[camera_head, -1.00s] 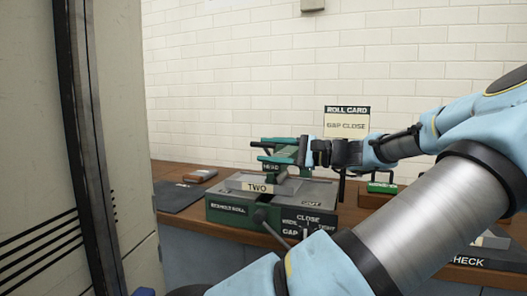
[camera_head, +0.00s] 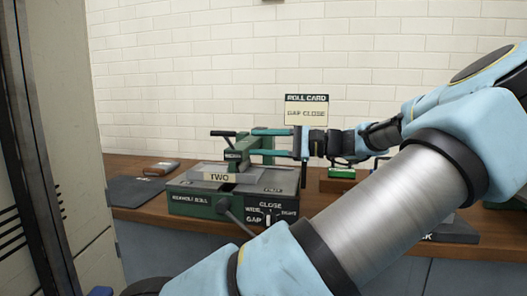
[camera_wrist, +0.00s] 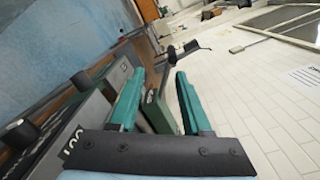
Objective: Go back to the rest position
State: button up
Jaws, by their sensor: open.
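My gripper (camera_head: 270,142) is at the end of my arm, which reaches in from the right in the head view. Its two teal fingers point left, with a clear gap between them. They are level with the upright green head of the roll machine (camera_head: 190,207), above its "TWO" plate (camera_head: 215,177). In the wrist view the open fingers (camera_wrist: 155,90) show nothing held between them. Green and grey machine parts (camera_wrist: 95,110) lie close beside and behind the left finger. I cannot tell whether a finger touches the machine.
A card reading "ROLL CARD, GAP CLOSE" (camera_head: 306,110) stands behind my wrist. A grey mat (camera_head: 137,191) and a small brown-grey block (camera_head: 161,168) lie left on the wooden bench (camera_head: 125,165). A tall cabinet (camera_head: 60,120) stands at the left edge. A green block (camera_head: 341,172) sits right of the machine.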

jog(key=a+f+g+h+p, duration=0.1)
jog(key=a+f, duration=0.2)
jog(key=s+a+f+g+h, duration=0.1)
jog(key=a+f, duration=0.2)
jog(key=a+f+g+h+p, duration=0.1)
jog(key=a+f+h, duration=0.1)
jog(key=a+f, duration=0.1)
jog(key=shift+s+n+p, duration=0.2)
jog(key=shift+n+p, duration=0.1)
jog(key=s+f+n+g+h+p, duration=0.25)
jog(key=s+f+h+p, duration=0.25)
jog(key=s+f+h, duration=0.3)
jog(key=s+d+r+n+t+h+p, duration=0.3)
jog(key=s+r+n+h, duration=0.1)
jog(key=r, duration=0.3)
jog(key=shift+s+d+t+h, duration=0.35)
jog(key=shift+s+h, duration=0.45)
